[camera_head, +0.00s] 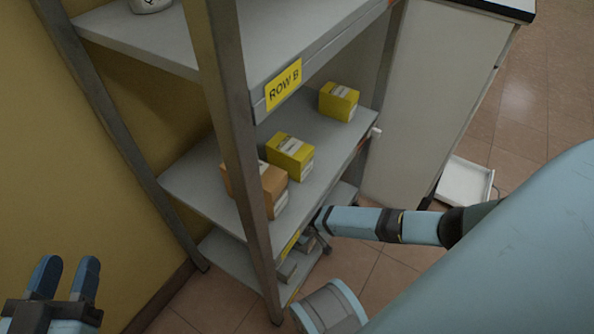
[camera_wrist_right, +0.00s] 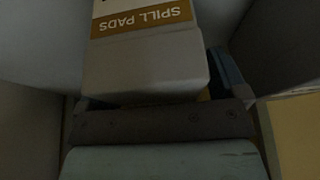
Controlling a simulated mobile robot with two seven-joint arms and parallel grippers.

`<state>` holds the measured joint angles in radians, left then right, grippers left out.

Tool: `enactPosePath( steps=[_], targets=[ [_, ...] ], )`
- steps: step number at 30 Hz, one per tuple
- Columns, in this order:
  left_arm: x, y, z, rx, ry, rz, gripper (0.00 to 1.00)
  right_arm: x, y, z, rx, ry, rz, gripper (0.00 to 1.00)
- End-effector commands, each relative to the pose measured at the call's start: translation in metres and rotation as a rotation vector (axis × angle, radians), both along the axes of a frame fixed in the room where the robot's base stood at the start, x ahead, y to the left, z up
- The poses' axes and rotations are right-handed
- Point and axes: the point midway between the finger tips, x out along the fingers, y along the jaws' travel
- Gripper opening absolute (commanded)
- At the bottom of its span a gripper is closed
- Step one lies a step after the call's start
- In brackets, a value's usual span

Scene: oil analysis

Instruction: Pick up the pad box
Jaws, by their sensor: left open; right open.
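The pad box (camera_wrist_right: 145,65) shows large in the right wrist view, pale grey with an orange-brown band reading SPILL PADS, upside down in that picture. My right gripper (camera_wrist_right: 165,85) is open with its fingers on either side of the box's near end. Whether they touch it I cannot tell. In the head view my right arm reaches in from the right to the low part of the shelf rack, where its gripper is small and partly hidden. I cannot make out the pad box there. My left gripper (camera_head: 68,268) is open and empty at the lower left, away from the rack.
The grey shelf rack (camera_head: 232,125) has a ROW B label. Its middle shelf holds yellow boxes (camera_head: 290,157) (camera_head: 339,102) and orange-brown boxes (camera_head: 268,190) behind a front post. A white cabinet (camera_head: 425,110) stands to the right, with a white tray (camera_head: 465,183) low beside it.

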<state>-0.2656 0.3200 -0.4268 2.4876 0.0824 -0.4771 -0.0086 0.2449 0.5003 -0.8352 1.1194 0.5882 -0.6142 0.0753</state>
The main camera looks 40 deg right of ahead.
Motion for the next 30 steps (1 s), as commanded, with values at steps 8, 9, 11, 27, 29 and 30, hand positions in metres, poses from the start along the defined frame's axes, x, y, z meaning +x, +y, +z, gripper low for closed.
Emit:
enactPosePath(
  steps=[8, 9, 11, 27, 29, 30],
  targets=[
    [-0.0001, 0.0000, 0.0010, 0.002, -0.003, 0.000, 0.43, 0.0005, 0.0002, 0.0003, 0.000, 0.000, 0.000, 0.92],
    [0.0000, 0.0000, 0.0009, 0.002, -0.003, 0.000, 0.43, 0.0004, 0.0002, 0.0002, 0.000, 0.000, 0.000, 0.92],
    [-0.0001, 0.0000, 0.0007, 0.002, -0.002, 0.000, 0.43, 0.0004, 0.0002, 0.0000, 0.000, 0.000, 0.000, 0.92],
    [0.0000, -0.0001, -0.0006, 0.002, -0.001, -0.001, 0.43, 0.0003, 0.0001, -0.0040, 0.000, 0.000, 0.000, 0.43],
    [-0.0001, -0.0001, -0.0005, 0.002, -0.001, 0.000, 0.43, 0.0003, 0.0001, -0.0040, 0.000, 0.000, 0.000, 0.34],
    [-0.0001, -0.0001, -0.0005, 0.002, -0.001, 0.000, 0.43, 0.0006, 0.0003, -0.0036, 0.000, -0.001, 0.000, 0.34]
  ],
)
